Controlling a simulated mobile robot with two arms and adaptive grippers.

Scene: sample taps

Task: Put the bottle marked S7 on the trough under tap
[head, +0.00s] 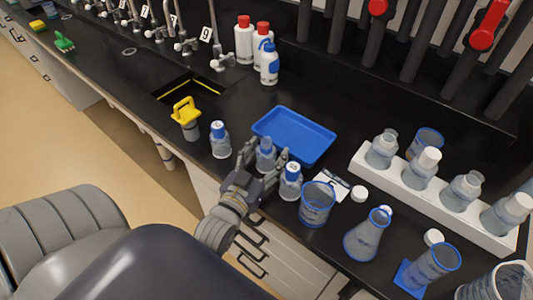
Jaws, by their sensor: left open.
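My left gripper (263,158) is open at the front of the black bench, its fingers on either side of a small blue-capped bottle (266,149). I cannot tell whether they touch it. A second bottle (290,183) stands close beside the gripper on the right, and a third bottle (220,141) stands upright to the left. The marks on these bottles are too small to read, so I cannot tell which is S7. A row of taps (217,55) runs along the back left; one label reads 9. A dark recess (186,86) with a yellow edge lies below the taps. My right gripper is not visible.
A blue tray (294,136) lies behind the gripper. A white rack (436,202) with several bottles is at right. A beaker (317,205) and flask (367,236) stand right of the gripper.

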